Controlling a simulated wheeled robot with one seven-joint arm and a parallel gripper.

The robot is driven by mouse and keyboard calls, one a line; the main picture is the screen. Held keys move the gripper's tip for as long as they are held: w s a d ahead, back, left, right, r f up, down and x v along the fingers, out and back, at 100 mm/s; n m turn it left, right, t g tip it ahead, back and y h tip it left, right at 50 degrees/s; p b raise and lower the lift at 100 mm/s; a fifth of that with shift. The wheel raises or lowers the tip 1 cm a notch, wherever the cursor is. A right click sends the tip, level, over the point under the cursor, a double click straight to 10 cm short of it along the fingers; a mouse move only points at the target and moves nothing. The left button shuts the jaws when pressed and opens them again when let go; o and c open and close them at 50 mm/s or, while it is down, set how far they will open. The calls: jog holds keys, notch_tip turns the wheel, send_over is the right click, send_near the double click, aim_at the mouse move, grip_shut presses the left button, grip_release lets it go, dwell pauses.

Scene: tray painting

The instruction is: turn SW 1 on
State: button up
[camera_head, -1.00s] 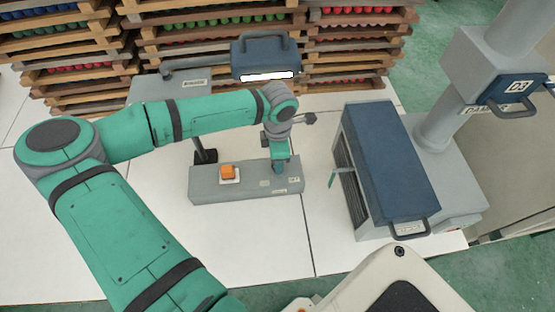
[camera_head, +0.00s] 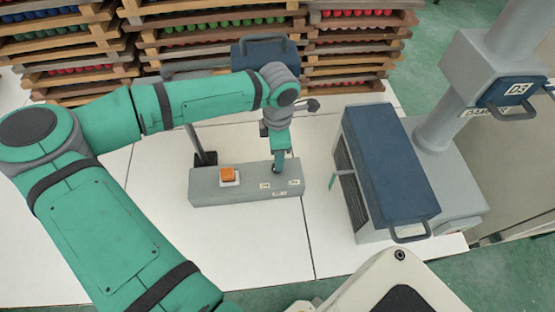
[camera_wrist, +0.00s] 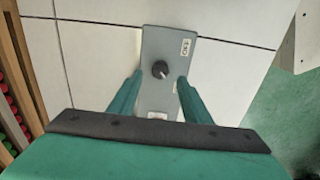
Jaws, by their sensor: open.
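A long grey control box (camera_head: 225,195) lies on the white surface. Near its left end is an orange button (camera_head: 228,174) on a white base. A black round knob with a pale mark (camera_wrist: 160,69) sits on the box's top in the wrist view. Small white labels are on the box, too small to read surely; one is beside the knob (camera_wrist: 186,48). My gripper (camera_head: 277,160) is above the box's right end. In the wrist view my gripper (camera_wrist: 158,85) is open and empty, its fingers spread on either side of the box, with the knob between and beyond them.
A blue-topped grey machine (camera_head: 390,165) with a handle stands right of the box. A dark post (camera_head: 203,155) rises just behind the box. Pallets of coloured items (camera_head: 80,55) are stacked at the back. The white surface in front of the box is clear.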

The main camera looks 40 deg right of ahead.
jog(key=shift+r, duration=2.65)
jog(key=shift+w, duration=0.1)
